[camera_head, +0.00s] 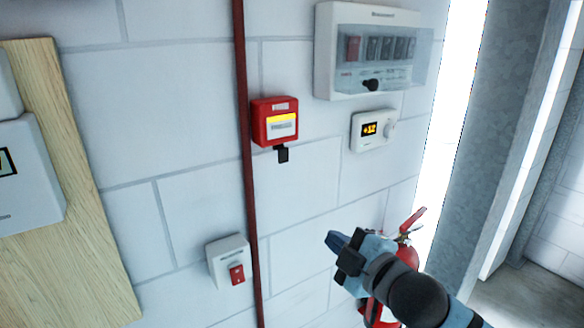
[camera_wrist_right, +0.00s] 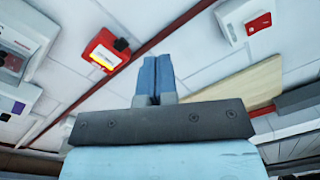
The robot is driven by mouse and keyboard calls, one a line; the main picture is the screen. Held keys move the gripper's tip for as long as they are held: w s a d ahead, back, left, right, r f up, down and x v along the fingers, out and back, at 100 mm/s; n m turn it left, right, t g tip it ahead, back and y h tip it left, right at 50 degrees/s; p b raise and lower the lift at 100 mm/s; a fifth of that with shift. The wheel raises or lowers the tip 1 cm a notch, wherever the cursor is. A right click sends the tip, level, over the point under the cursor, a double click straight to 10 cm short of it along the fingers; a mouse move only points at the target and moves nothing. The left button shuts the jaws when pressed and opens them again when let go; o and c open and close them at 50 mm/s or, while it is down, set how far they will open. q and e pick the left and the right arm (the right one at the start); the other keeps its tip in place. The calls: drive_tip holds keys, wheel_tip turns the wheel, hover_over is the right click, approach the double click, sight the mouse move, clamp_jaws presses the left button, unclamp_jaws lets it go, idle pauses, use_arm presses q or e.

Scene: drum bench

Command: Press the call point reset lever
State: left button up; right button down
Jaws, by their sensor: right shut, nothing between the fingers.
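The red call point (camera_head: 274,121) is on the white block wall, with a yellow strip and a white label on its face. Its small black reset lever (camera_head: 282,155) hangs below the box. My right gripper (camera_head: 333,240) is shut and empty, below and to the right of the lever, apart from it. In the right wrist view the shut blue fingers (camera_wrist_right: 156,75) point up toward the wall. The call point (camera_wrist_right: 105,52) shows there to the left of the fingertips, with the black lever (camera_wrist_right: 121,44) at its upper right. My left gripper is not in view.
A dark red pipe (camera_head: 246,150) runs down the wall just left of the call point. A thermostat (camera_head: 372,130) and a clear-covered breaker box (camera_head: 370,50) are to the right. A red-switch box (camera_head: 230,264) is lower left. A fire extinguisher (camera_head: 413,220) stands behind my right arm.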

sight(285, 159)
wheel_tip(285, 159, up, 10)
drive_tip(key=n, duration=0.5)
drive_tip(key=shift+a+f+n+b, duration=0.2)
drive_tip(key=shift+n+b, duration=0.1)
drive_tip(key=shift+b, duration=0.15)
drive_tip(key=p+x, duration=0.1)
drive_tip(key=x, duration=0.3)
drive_tip(key=p+x, duration=0.1)
drive_tip(key=x, duration=0.3)
drive_tip(key=p+x, duration=0.1)
drive_tip(key=x, duration=0.3)
drive_tip(key=shift+w+a+r, duration=0.25)
drive_tip(key=shift+r, duration=0.1)
drive_tip(key=shift+w+a+f, duration=0.1)
drive_tip(key=shift+w+a, duration=0.25)
drive_tip(key=shift+w, duration=0.15)
